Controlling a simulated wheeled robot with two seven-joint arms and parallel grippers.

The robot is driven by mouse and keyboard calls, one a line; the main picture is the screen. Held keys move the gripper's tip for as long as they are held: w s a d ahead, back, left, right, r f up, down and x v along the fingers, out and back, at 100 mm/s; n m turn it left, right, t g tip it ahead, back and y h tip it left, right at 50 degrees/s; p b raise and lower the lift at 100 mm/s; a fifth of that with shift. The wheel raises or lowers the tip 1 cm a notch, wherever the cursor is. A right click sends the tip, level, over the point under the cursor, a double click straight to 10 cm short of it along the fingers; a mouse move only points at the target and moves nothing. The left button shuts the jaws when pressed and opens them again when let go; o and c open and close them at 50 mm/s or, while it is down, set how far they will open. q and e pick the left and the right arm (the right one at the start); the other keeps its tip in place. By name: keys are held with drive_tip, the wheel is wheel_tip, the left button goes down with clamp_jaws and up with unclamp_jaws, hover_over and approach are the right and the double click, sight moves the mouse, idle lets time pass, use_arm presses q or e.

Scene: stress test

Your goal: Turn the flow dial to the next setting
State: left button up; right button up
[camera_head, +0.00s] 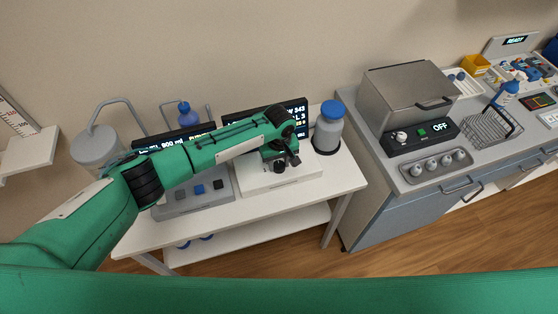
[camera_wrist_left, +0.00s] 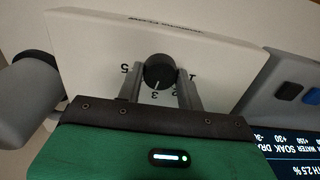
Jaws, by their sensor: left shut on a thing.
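The flow dial is a round black knob (camera_wrist_left: 159,71) on the front of a white box (camera_wrist_left: 85,40) in the left wrist view. Printed numbers ring it, and its short white mark points near the 3. My left gripper (camera_wrist_left: 159,76) is shut on the knob, one finger on each side. In the head view, my left gripper (camera_head: 281,156) is at the front of the white box (camera_head: 262,182) on the white table, and partly hides the knob. My right gripper is not in view.
A grey-white bottle with a blue cap (camera_head: 328,127) stands right of the box. A grey unit with several square buttons (camera_head: 185,206) is left of it. Dark display screens (camera_head: 262,112) stand behind. A grey counter with a steel bath (camera_head: 408,95) is at the right.

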use_arm(q)
drive_tip(key=m+p, duration=0.1)
drive_tip(key=m, duration=0.2)
drive_tip(key=shift+m, duration=0.3)
drive_tip(key=m+p, duration=0.1)
drive_tip(key=m, duration=0.2)
drive_tip(key=shift+m, duration=0.3)
drive_tip(key=m, duration=0.3)
drive_tip(key=shift+m+p, duration=0.3)
drive_tip(key=shift+m, duration=1.5)
drive_tip(key=o, duration=1)
